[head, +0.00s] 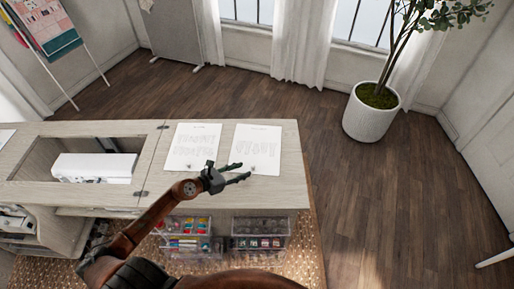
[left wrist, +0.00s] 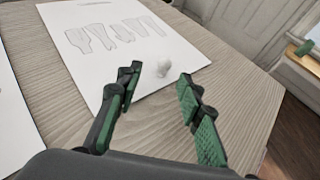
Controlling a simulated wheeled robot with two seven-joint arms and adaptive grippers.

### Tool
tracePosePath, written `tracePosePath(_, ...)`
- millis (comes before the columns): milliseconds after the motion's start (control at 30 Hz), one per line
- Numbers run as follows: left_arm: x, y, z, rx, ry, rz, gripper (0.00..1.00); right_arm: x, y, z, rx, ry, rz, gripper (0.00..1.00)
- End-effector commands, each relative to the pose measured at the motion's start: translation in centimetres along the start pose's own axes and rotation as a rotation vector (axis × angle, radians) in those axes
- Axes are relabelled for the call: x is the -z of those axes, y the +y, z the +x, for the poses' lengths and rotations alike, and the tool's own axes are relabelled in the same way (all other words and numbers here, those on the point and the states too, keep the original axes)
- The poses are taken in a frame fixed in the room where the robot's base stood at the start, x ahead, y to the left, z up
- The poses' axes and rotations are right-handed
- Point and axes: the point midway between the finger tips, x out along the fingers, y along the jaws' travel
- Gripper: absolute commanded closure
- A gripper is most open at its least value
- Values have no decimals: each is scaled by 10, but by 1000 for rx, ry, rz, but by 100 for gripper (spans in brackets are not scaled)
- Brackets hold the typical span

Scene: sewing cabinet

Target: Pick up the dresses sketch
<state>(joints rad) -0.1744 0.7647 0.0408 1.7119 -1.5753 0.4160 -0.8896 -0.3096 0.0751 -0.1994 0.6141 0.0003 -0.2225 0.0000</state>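Two white paper sheets with faint grey garment drawings lie side by side on the cabinet top, a left sheet (head: 193,146) and a right sheet (head: 258,143). I cannot tell for certain which one is the dresses sketch. My left gripper (head: 244,171) is open and empty at the near edge of the right sheet. In the left wrist view my left gripper (left wrist: 160,74) has its fingers apart, pointing at the near part of the right sheet (left wrist: 122,45). The left sheet (left wrist: 12,120) shows only partly there. My right gripper is not in view.
The pale wooden cabinet top (head: 285,190) has bare room around the sheets. A white sewing machine (head: 95,168) sits in an opening on the left. Clear drawers (head: 185,232) with colourful supplies are below the front edge. A potted plant (head: 371,118) stands beyond.

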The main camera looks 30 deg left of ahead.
Motion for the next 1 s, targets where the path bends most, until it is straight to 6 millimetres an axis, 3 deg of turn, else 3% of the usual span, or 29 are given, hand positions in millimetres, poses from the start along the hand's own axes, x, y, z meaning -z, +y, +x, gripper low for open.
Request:
tracePosePath(133,-4,-4,19,0,-4,-3,65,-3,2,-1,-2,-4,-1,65)
tracePosePath(333,-3,-6,46,-1,-3,-5,65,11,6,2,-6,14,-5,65)
tracePosePath(667,-4,-6,51,0,-2,-5,66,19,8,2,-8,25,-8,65)
tracePosePath(1000,-4,-6,51,-1,-2,-5,90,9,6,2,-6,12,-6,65)
